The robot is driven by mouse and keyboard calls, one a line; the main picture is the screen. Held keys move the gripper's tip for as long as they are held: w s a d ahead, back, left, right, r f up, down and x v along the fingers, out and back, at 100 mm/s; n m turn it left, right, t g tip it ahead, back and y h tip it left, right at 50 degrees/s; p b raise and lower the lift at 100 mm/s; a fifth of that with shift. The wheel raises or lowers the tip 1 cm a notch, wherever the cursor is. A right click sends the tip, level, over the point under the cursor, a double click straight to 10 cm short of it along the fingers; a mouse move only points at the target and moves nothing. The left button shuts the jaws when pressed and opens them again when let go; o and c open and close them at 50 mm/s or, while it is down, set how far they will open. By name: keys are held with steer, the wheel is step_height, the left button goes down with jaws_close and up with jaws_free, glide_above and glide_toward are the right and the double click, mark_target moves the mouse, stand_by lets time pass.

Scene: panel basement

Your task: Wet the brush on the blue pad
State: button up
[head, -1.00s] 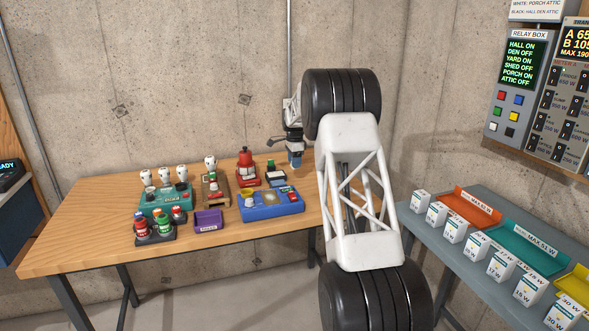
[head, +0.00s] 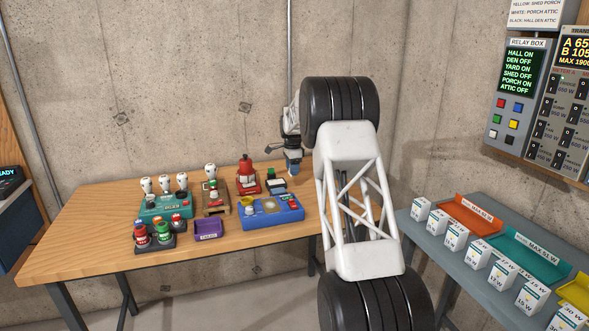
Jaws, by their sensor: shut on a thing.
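My gripper (head: 293,167) is at the back right of the wooden table, just left of my large arm links. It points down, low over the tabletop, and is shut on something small. What it holds is too small to make out, so I cannot tell whether it is the brush. A flat blue unit (head: 286,217) lies on the table in front of my gripper and a little to its left, apart from it. It has a pale grey panel, a yellow round part and a small red and white part. I cannot make out a separate blue pad.
A red device (head: 247,178) and a small dark box (head: 277,185) stand near my gripper. A purple bin (head: 208,231), a teal unit (head: 165,207) and a rack of red and green jars (head: 153,240) are further left. The table's front left (head: 75,255) is clear.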

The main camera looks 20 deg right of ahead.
glide_toward(279, 191)
steer(key=shift+w+r, duration=0.15)
steer(key=shift+w, duration=0.1)
steer(key=shift+f, duration=0.2)
steer(key=shift+f, duration=2.8)
steer(key=shift+f, duration=0.7)
stand_by(1.2)
steer(key=shift+r, duration=0.1)
step_height(279, 191, up, 7)
stand_by(1.1)
stand_by(0.5)
